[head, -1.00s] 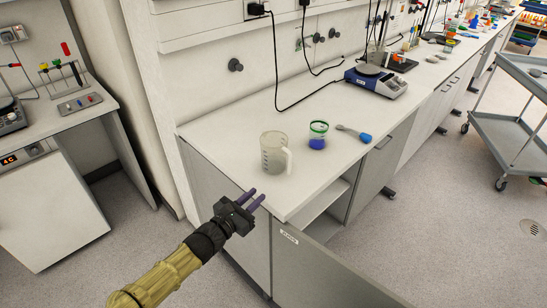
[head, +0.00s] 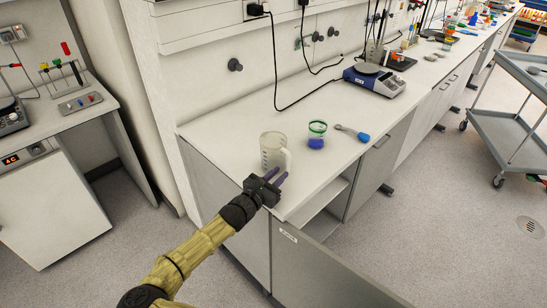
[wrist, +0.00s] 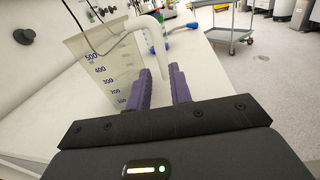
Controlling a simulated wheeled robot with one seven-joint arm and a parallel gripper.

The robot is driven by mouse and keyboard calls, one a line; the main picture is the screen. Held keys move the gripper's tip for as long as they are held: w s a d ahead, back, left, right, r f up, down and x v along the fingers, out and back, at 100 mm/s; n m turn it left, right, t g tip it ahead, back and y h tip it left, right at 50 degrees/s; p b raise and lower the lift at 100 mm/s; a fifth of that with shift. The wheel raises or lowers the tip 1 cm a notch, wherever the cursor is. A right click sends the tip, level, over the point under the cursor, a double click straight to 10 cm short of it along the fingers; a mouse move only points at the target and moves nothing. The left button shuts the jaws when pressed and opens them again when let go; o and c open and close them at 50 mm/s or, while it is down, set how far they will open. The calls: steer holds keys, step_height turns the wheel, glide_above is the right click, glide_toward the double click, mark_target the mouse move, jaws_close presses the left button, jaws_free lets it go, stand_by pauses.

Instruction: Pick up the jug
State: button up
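The jug (head: 271,148) is a clear measuring jug with a pale handle. It stands upright on the white bench near its front left corner. In the wrist view the jug (wrist: 92,66) shows printed volume marks, and its handle (wrist: 155,38) comes down on the right side. My gripper (head: 279,178) is at the jug's near right side. In the wrist view my gripper (wrist: 163,82) has its two purple fingers apart, with the lower end of the handle between or just beyond them. I cannot tell whether the fingers touch the handle.
A beaker with a green rim and blue contents (head: 317,134) stands right of the jug, with a blue-handled spoon (head: 352,132) beyond it. A blue hotplate (head: 375,82) is farther back. An open cabinet door (head: 325,270) hangs below the bench front. A grey cart (head: 505,130) is at right.

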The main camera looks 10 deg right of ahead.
mark_target(289, 167)
steer(key=shift+d, duration=0.1)
steer(key=shift+p+x, duration=0.9)
steer(key=shift+x, duration=1.8)
steer(key=shift+s+d, duration=0.1)
steer(key=shift+s, duration=0.1)
jaws_close()
